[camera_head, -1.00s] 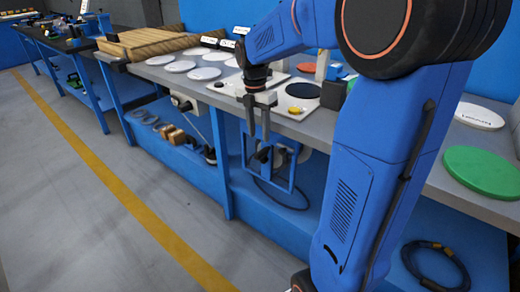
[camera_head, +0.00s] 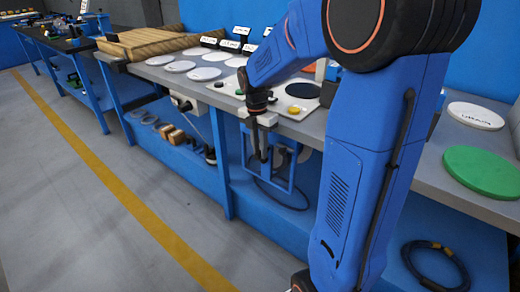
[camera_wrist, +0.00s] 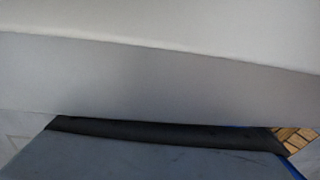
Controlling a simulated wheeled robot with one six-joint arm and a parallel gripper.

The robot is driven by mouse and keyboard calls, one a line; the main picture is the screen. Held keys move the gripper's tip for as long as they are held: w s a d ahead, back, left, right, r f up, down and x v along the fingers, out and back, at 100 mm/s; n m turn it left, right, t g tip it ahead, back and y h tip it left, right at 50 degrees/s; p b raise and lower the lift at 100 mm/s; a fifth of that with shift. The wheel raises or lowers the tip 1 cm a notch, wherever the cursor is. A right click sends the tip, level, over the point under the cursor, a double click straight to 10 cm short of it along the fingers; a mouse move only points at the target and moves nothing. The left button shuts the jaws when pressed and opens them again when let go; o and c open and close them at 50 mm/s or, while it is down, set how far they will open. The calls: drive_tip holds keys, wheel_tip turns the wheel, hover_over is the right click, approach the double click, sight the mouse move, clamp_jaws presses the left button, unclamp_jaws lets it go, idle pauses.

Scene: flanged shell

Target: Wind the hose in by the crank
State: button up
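The reel (camera_head: 281,160) sits in a blue frame (camera_head: 292,172) at the front of the bench, below the worktop edge. A dark hose (camera_head: 290,207) hangs in a loop beneath it onto the blue lower shelf. My gripper (camera_head: 261,158) points down in front of the left part of the frame. Its fingers overlap the reel area, and the crank cannot be made out behind them. Whether the fingers hold or touch anything cannot be told.
The worktop above holds white discs (camera_head: 205,74), a white panel with a yellow button (camera_head: 294,110) and a green disc (camera_head: 482,171). A coiled blue cable (camera_head: 435,266) lies on the lower shelf at right. The floor (camera_head: 110,210) at left is clear.

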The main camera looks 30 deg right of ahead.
clamp_jaws()
drive_tip(key=s+t, duration=0.1)
drive_tip(key=s+d+f+t+y, duration=0.1)
drive_tip(key=t, duration=0.1)
drive_tip(key=shift+s, duration=0.15)
drive_tip(key=o, duration=0.8)
unclamp_jaws()
drive_tip(key=shift+r, duration=0.1)
drive_tip(key=v, duration=1.7)
drive_tip(key=shift+r, duration=0.2)
